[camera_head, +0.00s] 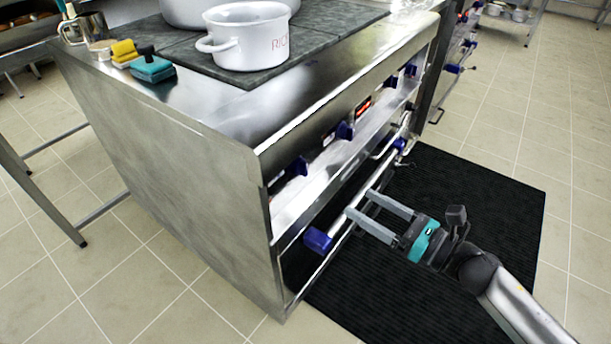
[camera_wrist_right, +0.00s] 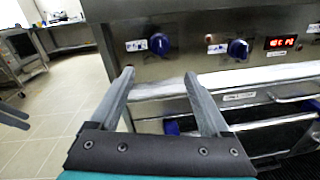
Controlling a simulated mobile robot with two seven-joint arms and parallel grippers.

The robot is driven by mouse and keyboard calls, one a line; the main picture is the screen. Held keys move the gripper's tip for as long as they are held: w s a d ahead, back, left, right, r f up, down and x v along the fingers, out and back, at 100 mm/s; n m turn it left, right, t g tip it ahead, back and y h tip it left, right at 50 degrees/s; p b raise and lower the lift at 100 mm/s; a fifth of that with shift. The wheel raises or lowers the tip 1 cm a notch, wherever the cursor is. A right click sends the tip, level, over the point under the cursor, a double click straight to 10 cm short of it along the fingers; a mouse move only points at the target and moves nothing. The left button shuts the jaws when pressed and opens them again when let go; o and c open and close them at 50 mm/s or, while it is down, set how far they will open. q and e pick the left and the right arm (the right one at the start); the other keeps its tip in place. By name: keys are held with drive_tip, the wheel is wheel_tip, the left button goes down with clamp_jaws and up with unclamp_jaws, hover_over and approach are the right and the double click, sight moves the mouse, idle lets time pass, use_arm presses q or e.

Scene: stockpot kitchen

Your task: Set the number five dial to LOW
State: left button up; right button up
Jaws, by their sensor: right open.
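The steel stove (camera_head: 190,160) has a row of blue dials along its front, partly in shadow. In the head view I see a near dial (camera_head: 297,168), a second dial (camera_head: 343,130) and two farther ones (camera_head: 391,82). The right wrist view shows a left dial (camera_wrist_right: 159,43) and a right dial (camera_wrist_right: 238,49). Their numbers and LOW marks are too small to read, so I cannot tell which is number five. My right gripper (camera_head: 360,203) is open and empty, in front of and below the dials, touching none. Its fingers (camera_wrist_right: 159,74) point toward the panel.
A red-lit display (camera_wrist_right: 282,43) sits right of the dials. A rail with blue end pieces (camera_head: 318,240) runs below the panel. A white pot (camera_head: 248,38) stands on the stove top; sponges (camera_head: 152,68) lie at its edge. A black mat (camera_head: 480,190) covers the floor in front.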

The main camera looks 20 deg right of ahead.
drive_tip(key=b, duration=0.1)
approach(306, 171)
drive_tip(key=b+x, duration=0.1)
drive_tip(key=x, duration=0.7)
drive_tip(key=shift+w, duration=0.15)
use_arm(q)
drive_tip(key=shift+w+d+r+m+t+h+b, duration=0.2)
drive_tip(key=shift+w+d+t+h, duration=0.25)
drive_tip(key=shift+w+d+t, duration=0.5)
drive_tip(key=shift+w+d+r+m+t+h+b, duration=0.15)
drive_tip(key=shift+w+d+r+t+h, duration=0.25)
drive_tip(key=shift+w+d+t, duration=0.5)
use_arm(e)
drive_tip(key=shift+x, duration=0.95)
use_arm(q)
drive_tip(key=shift+d, duration=0.1)
drive_tip(key=shift+s, duration=0.1)
use_arm(e)
clamp_jaws()
